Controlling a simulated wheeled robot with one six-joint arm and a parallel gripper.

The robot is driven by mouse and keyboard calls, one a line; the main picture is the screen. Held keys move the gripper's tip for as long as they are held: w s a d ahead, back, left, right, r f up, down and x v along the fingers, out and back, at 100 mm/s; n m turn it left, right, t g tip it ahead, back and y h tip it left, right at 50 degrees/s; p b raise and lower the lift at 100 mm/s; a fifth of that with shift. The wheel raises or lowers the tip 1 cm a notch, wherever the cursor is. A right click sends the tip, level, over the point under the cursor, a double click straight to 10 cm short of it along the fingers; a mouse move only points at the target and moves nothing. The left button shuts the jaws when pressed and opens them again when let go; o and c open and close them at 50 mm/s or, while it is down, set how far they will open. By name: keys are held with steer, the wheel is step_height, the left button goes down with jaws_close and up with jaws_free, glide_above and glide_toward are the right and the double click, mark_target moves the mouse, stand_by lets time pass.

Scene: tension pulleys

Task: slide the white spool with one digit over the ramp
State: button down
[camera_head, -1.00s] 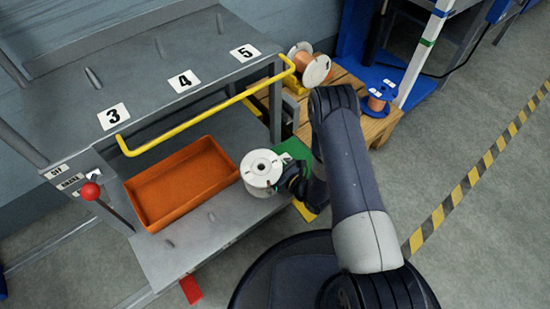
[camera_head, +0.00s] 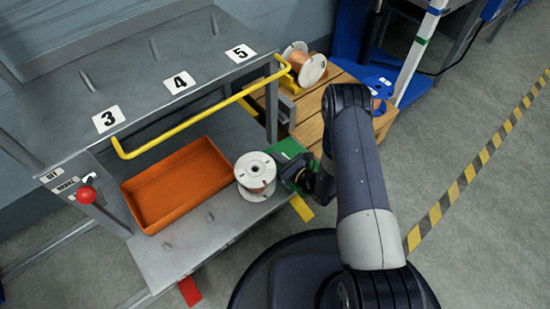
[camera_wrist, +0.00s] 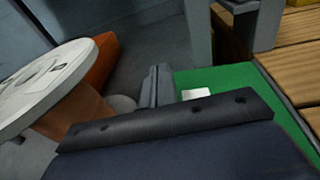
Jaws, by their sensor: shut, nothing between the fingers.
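The white spool (camera_head: 256,168) with copper-coloured winding stands on its flange at the right end of the grey lower shelf, beside the orange tray. In the wrist view, its flange (camera_wrist: 40,80) is at the left with a small label on top, too small to read. My gripper (camera_wrist: 157,85) is shut and empty, to the right of the spool; I cannot tell whether it touches it. In the head view, my gripper (camera_head: 290,172) is partly hidden by my wrist. A green surface (camera_head: 286,148), apparently the ramp, lies right behind the spool and also shows in the wrist view (camera_wrist: 225,80).
The orange tray (camera_head: 160,217) fills the shelf's middle. A yellow rail (camera_head: 205,112) runs above it, below labels 3, 4 and 5. A second spool (camera_head: 305,65) sits on the wooden pallet (camera_head: 315,105). A red-knobbed lever (camera_head: 86,194) is at the left. Floor at the right is clear.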

steer(key=v, duration=0.6)
steer(key=f+v, duration=0.1)
steer(key=v, duration=0.2)
steer(key=shift+s+a, duration=0.25)
steer(key=shift+s, duration=0.1)
steer(key=shift+s+d+f, duration=0.15)
steer(key=shift+s+d, duration=0.35)
steer(key=shift+s, duration=0.1)
steer(key=shift+s+d+f, duration=0.15)
steer(key=shift+s+d, duration=0.35)
steer(key=shift+s, duration=0.15)
steer(key=x, duration=0.3)
steer(key=r+x, duration=0.1)
steer(key=x, duration=0.2)
steer(key=w+x, duration=0.1)
steer(key=x, duration=0.2)
steer(key=shift+w+r, duration=0.15)
steer(key=shift+w, duration=0.05)
steer(key=shift+w+a+r, duration=0.1)
steer(key=shift+w+a, duration=0.35)
steer(key=shift+w, duration=0.1)
steer(key=shift+s+f+v, duration=0.15)
steer(key=shift+f+v, duration=0.05)
steer(key=shift+v, duration=1.45)
steer(key=shift+s+f+v, duration=0.1)
steer(key=shift+f+v, duration=0.1)
steer(key=shift+v, duration=1.4)
